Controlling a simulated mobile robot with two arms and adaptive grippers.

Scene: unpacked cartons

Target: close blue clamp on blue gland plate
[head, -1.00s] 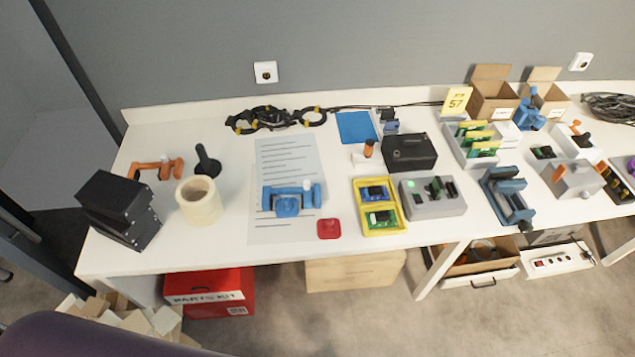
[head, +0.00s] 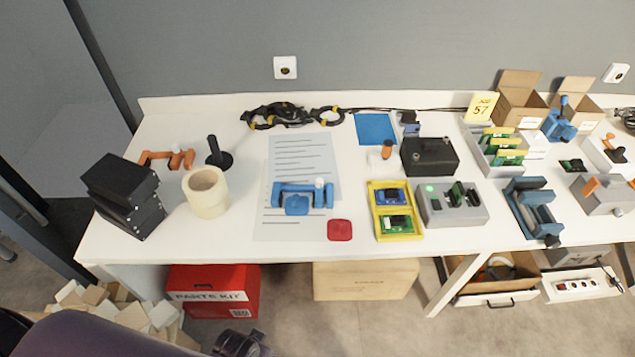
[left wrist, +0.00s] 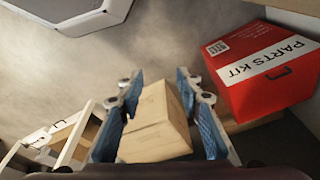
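A blue piece with a rounded front (head: 297,204) and a blue bar with a white knob lies on the printed sheet in the head view. A blue lever clamp (head: 560,124) with a raised handle stands by the cartons at the right. A flat blue square (head: 375,128) lies at the back. I cannot tell which of these is the gland plate. My left gripper (left wrist: 158,84) is open, its blue-padded fingers apart and empty, over the floor in front of the table. Its dark end (head: 240,344) shows at the head view's bottom edge. My right gripper is out of view.
The table holds a tape roll (head: 206,193), black boxes (head: 124,197), a yellow tray (head: 407,234), a grey box (head: 462,217) and a dark blue vise (head: 520,212). A red parts kit (head: 205,281) and a tan carton (head: 365,281) stand below.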

